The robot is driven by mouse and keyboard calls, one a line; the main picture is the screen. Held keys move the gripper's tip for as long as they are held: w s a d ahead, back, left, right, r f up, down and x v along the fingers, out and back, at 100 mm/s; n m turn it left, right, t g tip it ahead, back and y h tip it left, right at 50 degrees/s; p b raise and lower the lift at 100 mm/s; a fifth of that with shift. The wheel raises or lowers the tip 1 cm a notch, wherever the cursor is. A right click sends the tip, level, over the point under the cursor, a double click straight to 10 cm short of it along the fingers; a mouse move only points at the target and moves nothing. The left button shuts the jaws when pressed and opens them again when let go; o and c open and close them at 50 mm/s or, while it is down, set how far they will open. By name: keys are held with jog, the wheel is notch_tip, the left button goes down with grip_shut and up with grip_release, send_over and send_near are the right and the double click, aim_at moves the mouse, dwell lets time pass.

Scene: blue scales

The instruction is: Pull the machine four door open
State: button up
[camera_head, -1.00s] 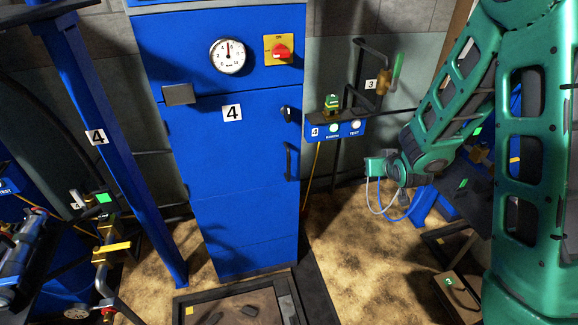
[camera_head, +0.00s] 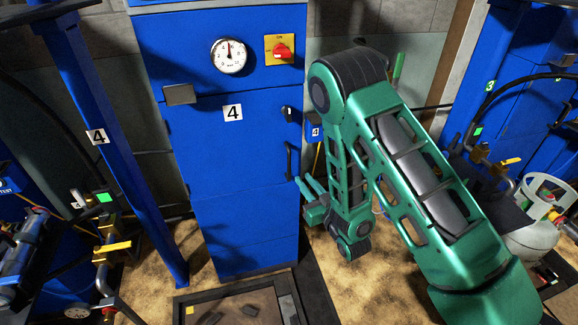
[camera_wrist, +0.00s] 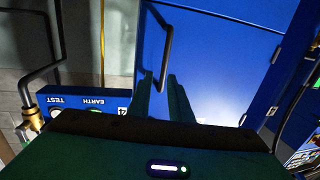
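Machine four is the tall blue cabinet with a "4" label (camera_head: 232,113). Its door (camera_head: 235,150) looks shut. The black upright door handle (camera_head: 289,160) is on the door's right edge. My gripper (camera_head: 304,184) is open and empty, its fingers pointing left, just right of the handle's lower end. In the wrist view, the handle (camera_wrist: 168,50) is a dark bar ahead, and its near end appears between my two spread fingers (camera_wrist: 161,98). I cannot tell whether they touch it. A small dark latch (camera_head: 287,113) sits above the handle.
A gauge (camera_head: 229,56) and a red-yellow switch (camera_head: 281,49) are above the door. A blue TEST/EARTH panel (camera_wrist: 85,102) is beside the cabinet. A dark-framed tray (camera_head: 240,308) lies on the floor in front. A blue post (camera_head: 110,150) stands left. A gas cylinder (camera_head: 535,240) is right.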

aim_at(290, 166)
jog(key=x, duration=0.5)
jog(key=a+x, duration=0.1)
jog(key=x, duration=0.4)
grip_shut()
